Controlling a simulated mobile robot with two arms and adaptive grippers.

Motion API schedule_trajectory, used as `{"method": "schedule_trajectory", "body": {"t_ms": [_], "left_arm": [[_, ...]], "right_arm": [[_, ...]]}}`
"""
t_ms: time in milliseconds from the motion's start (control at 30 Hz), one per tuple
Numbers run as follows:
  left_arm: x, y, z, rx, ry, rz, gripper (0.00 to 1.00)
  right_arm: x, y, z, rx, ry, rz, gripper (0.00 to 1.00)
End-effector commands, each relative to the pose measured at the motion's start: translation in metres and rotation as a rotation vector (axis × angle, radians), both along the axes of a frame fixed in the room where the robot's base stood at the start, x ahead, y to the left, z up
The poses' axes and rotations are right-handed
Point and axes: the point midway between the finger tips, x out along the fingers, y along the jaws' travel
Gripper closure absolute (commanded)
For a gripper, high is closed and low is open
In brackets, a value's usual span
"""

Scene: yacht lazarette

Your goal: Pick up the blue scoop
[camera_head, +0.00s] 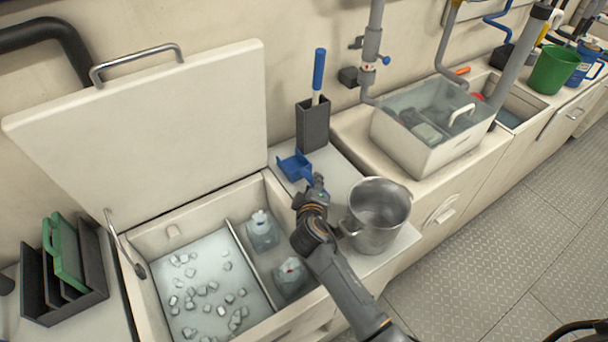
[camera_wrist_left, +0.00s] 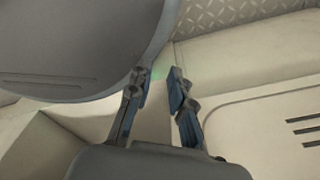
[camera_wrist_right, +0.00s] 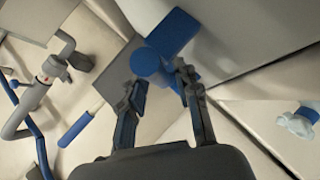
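The blue scoop (camera_head: 292,167) lies on the white counter between the open ice chest and the steel pot. My right gripper (camera_head: 319,184) is at the scoop's near right side.
A steel pot (camera_head: 378,215) stands close to my right arm. A dark holder (camera_head: 313,124) with a blue-handled tool stands behind the scoop.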

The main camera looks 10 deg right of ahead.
Motion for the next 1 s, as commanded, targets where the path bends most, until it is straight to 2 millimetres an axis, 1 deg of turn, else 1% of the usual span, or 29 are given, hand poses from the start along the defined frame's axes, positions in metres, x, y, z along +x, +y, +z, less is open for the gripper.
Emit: {"method": "schedule_trajectory", "body": {"t_ms": [33,133,400,467,500,567,867,1000], "left_arm": [[-0.002,0.0,-0.001,0.001,0.003,0.0,0.79],[-0.006,0.001,-0.002,0.001,0.01,0.0,0.79],[-0.019,0.002,-0.003,0.003,0.029,0.0,0.79],[-0.019,0.002,-0.003,0.003,0.03,0.0,0.79],[-0.019,0.002,-0.003,0.003,0.03,0.0,0.79],[-0.019,0.002,-0.003,0.003,0.03,0.0,0.79],[-0.018,0.002,-0.003,0.003,0.028,0.0,0.79],[-0.016,0.001,-0.002,0.004,0.026,0.0,0.79]], "right_arm": [[0.007,-0.002,-0.003,-0.002,0.0,0.0,0.68],[0.013,-0.003,-0.007,-0.002,0.001,0.0,0.68],[0.015,-0.004,-0.008,0.0,0.001,0.0,0.68],[0.015,-0.003,-0.008,0.0,0.001,0.0,0.81],[0.015,-0.003,-0.008,0.0,0.001,0.0,0.89],[0.015,-0.003,-0.008,0.0,0.001,0.0,1.0],[0.015,-0.003,-0.007,0.0,0.001,0.0,1.0],[0.015,-0.003,-0.002,0.0,0.0,0.0,1.0]]}}
